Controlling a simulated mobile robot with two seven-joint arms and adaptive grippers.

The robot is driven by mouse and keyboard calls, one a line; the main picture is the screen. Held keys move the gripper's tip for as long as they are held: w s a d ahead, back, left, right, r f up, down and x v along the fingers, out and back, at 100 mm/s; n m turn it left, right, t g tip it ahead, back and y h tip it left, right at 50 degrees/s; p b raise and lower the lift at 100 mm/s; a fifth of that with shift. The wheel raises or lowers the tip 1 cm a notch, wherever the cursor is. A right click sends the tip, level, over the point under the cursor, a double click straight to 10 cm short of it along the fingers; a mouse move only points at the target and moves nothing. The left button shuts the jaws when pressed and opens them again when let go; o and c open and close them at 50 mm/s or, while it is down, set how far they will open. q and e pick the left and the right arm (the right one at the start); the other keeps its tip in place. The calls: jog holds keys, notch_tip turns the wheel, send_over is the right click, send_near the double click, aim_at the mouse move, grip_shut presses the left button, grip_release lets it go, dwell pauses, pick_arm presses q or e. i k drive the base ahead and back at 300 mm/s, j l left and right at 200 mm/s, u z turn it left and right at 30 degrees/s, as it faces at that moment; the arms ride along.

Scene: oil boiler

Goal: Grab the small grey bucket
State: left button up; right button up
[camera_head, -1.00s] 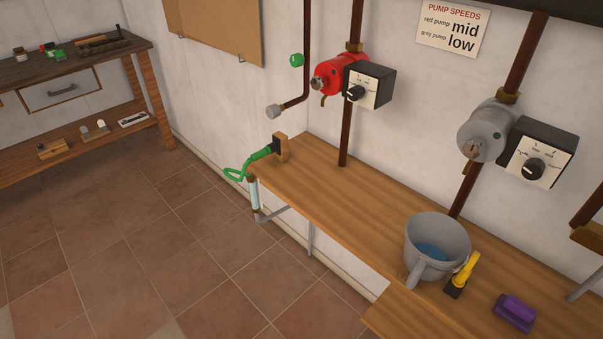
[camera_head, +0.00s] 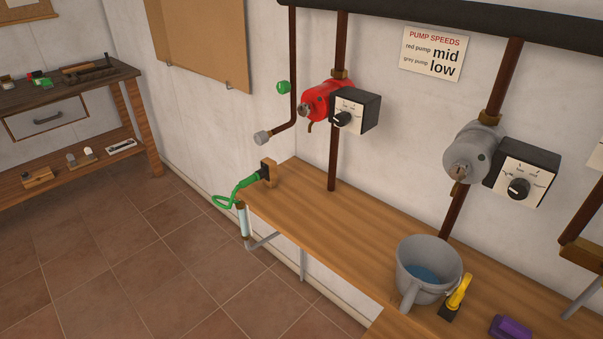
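The small grey bucket (camera_head: 430,285) stands upright on the wooden wall bench (camera_head: 325,226), in the lower right of the head view. Its handle (camera_head: 409,296) points toward the lower left, and something blue shows inside it. A yellow and black tool (camera_head: 456,297) stands close against its right side. Neither of my grippers is in view.
A purple block (camera_head: 510,327) lies on the bench right of the bucket. A red pump (camera_head: 322,101) and a grey pump (camera_head: 473,153) are on wall pipes above. A green hose tool (camera_head: 243,186) sits at the bench's left end. Tiled floor at left is clear.

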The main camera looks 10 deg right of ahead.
aim_at(427, 266)
jog(key=z, duration=1.15)
